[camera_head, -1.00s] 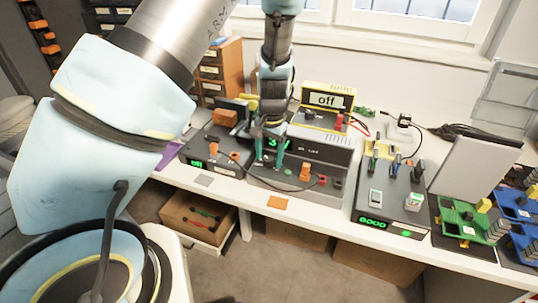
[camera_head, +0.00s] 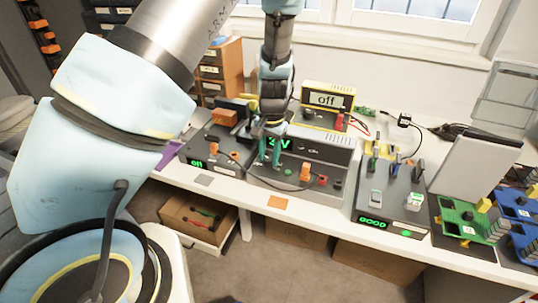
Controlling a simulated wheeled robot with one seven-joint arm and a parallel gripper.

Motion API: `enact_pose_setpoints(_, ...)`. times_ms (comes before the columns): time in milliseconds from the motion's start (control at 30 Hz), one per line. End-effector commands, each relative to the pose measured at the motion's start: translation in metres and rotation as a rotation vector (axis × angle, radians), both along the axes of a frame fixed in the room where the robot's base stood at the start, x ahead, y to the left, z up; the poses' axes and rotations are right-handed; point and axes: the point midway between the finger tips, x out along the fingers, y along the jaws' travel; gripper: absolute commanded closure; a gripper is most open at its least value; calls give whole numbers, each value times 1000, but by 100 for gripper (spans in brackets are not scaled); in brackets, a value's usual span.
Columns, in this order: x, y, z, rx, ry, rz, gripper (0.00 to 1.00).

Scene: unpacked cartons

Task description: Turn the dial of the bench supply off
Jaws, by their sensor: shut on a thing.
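The bench supply (camera_head: 310,165) is a grey box with a sloped front at the middle of the bench. Its green display (camera_head: 283,144) is partly covered by my fingers; a digit, perhaps a 3, and a V show. An orange knob (camera_head: 305,172) and red and black sockets sit to the right on the same front.
A dark unit (camera_head: 197,152) with a small "off" display is at left, and a test fixture (camera_head: 388,200) with a green display is at right. A dark cable crosses the supply's front. Green and blue boards lie far right.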

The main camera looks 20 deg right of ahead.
Motion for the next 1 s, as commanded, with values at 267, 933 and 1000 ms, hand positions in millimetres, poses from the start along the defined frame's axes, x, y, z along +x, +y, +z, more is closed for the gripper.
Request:
enact_pose_setpoints(267,0,-1,1,0,0,123,100)
enact_pose_setpoints(933,1,-1,1,0,0,649,100)
enact_pose_setpoints(1000,1,-1,1,-1,0,685,100)
